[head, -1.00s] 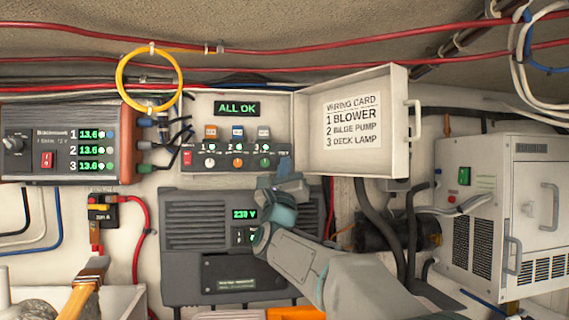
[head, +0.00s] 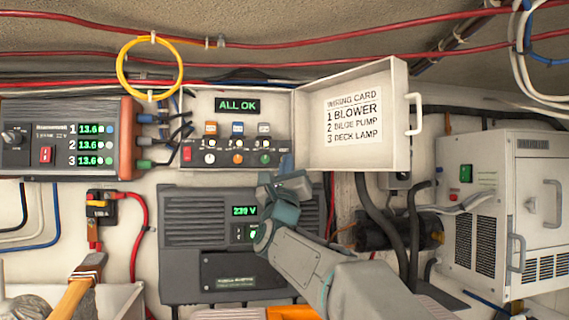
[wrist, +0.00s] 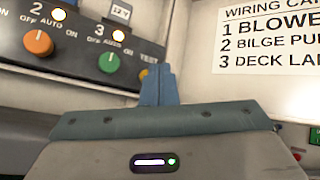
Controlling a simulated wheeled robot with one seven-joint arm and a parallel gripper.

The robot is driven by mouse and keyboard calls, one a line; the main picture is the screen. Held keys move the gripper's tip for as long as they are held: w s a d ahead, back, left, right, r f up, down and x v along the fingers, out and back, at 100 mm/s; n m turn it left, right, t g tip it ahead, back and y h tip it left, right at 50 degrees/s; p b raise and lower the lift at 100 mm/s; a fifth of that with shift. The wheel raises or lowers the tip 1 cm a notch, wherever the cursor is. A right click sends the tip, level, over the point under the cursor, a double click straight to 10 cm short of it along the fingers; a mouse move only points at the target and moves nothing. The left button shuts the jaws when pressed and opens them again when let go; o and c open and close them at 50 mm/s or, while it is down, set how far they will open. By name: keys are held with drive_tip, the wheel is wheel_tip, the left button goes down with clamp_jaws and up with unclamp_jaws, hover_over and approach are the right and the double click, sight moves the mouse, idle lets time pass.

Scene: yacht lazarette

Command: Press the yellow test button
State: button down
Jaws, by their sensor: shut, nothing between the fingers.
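In the head view the button is hidden behind my gripper (head: 272,180), below the TEST label at the panel's lower right. My gripper (wrist: 158,72) is shut and empty, its tips pointing at the panel by the button. I cannot tell whether they touch it. The switch panel (head: 200,107) has an ALL OK display (head: 237,106) lit green.
An open lid (head: 394,120) with a wiring card stands right of the panel, close to my gripper. Green (wrist: 108,62) and orange (wrist: 38,43) knobs sit left of the fingers. A white cabinet (head: 480,215) stands at right.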

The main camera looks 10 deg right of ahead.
drive_tip(key=s+b, duration=0.4)
drive_tip(key=shift+s, duration=0.25)
idle(0.7)
